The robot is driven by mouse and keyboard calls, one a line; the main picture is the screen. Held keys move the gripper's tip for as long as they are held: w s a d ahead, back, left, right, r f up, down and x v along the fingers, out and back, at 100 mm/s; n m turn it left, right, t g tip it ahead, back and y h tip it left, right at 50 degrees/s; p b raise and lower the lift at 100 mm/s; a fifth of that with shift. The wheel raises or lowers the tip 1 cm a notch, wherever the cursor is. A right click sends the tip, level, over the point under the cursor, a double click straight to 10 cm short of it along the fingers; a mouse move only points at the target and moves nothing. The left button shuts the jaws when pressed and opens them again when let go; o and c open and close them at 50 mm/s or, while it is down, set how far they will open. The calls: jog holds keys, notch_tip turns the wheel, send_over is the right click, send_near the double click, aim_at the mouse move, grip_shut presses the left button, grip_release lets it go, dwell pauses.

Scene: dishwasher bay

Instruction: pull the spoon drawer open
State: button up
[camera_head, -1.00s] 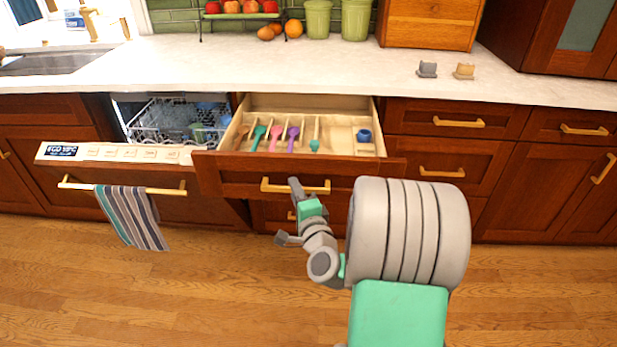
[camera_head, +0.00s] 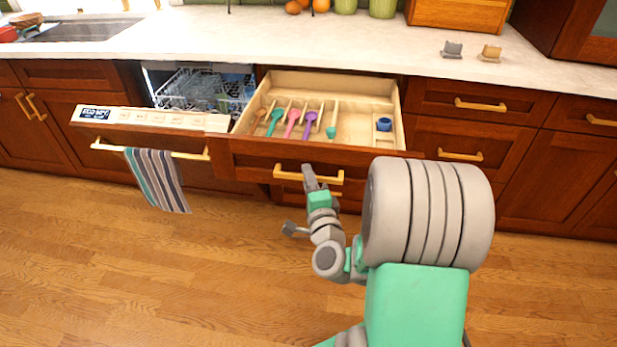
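The spoon drawer (camera_head: 233,159) stands well open below the counter, with its light wooden inside showing. Several coloured spoons, among them a purple spoon (camera_head: 309,124) and a pink spoon (camera_head: 291,123), lie in its slots. Its brass handle (camera_head: 288,175) is on the front face. My gripper (camera_head: 299,199) is in front of the drawer front, fingers spread apart and open. The lower finger is below and left, clear of the handle. No object is between the fingers.
Left of the drawer, the dishwasher (camera_head: 150,118) door is tilted partly open, with a striped towel (camera_head: 157,180) on its bar. A small blue item (camera_head: 384,124) sits in the drawer's right side. The wooden floor (camera_head: 100,270) in front is clear.

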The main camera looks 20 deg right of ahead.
jog(key=o, duration=0.3)
jog(key=shift+r, duration=0.1)
jog(key=b+v, duration=0.2)
jog(key=v, duration=0.5)
jog(key=shift+s, duration=0.4)
jog(key=shift+a, duration=0.1)
